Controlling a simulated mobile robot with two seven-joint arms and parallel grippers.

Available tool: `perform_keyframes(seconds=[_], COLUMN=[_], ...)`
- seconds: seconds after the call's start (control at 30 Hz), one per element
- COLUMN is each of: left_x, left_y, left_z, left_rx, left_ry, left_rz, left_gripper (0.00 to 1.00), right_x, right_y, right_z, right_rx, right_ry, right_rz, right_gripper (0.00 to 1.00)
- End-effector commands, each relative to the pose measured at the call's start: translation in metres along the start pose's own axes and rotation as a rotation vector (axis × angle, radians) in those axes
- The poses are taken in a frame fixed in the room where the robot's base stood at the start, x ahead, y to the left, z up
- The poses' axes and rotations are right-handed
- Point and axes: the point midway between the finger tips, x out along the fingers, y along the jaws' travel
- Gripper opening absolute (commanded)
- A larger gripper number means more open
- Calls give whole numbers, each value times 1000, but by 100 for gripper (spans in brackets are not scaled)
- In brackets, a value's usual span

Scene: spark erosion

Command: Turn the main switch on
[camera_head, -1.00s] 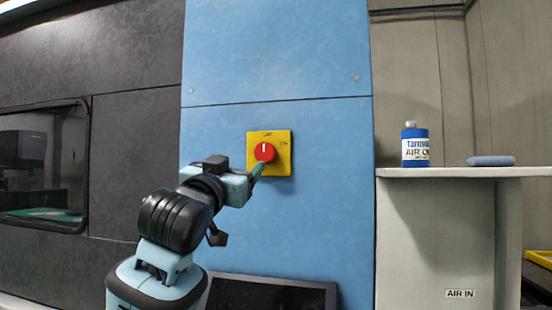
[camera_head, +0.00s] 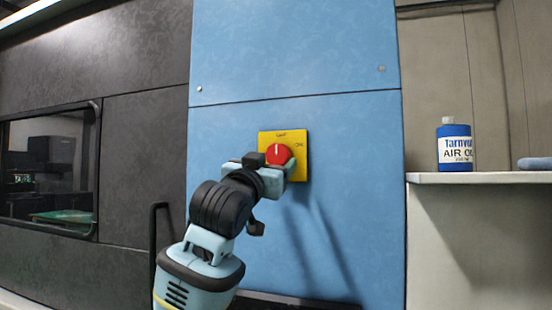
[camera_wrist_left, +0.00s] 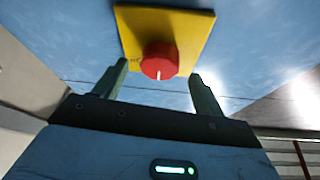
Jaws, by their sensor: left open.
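The main switch is a red round knob (camera_head: 278,154) on a yellow square plate (camera_head: 300,140), fixed to a blue panel. The knob's white mark points straight up, towards a small label at the plate's top; "ON" seems to be printed at upper right. My left gripper (camera_head: 283,168) is in front of the plate's lower part and hides the knob's lower edge. In the left wrist view the gripper (camera_wrist_left: 159,84) is open, one finger on each side of the red knob (camera_wrist_left: 159,62). The fingers look apart from the knob. My right gripper is not in view.
The blue panel (camera_head: 350,200) around the switch is flat and clear. A dark handle (camera_head: 155,240) stands left of my arm. A blue bottle (camera_head: 455,147) stands on a white shelf (camera_head: 480,178) at right. A dark window (camera_head: 45,170) is at far left.

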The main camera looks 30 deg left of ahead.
Motion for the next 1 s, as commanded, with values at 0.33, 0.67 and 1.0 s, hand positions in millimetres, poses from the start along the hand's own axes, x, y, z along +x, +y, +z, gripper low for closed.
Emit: perform_keyframes(seconds=[0.33,0.67,1.0], left_x=[33,36,36], left_y=[0,0,0], left_z=[-1,0,0], left_rx=[0,0,0], left_ry=[1,1,1], left_rz=[0,0,0], left_gripper=[70,70,31], right_x=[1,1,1], right_y=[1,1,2], right_z=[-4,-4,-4], right_rx=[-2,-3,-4], right_ry=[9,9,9], right_rz=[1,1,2], right_gripper=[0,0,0])
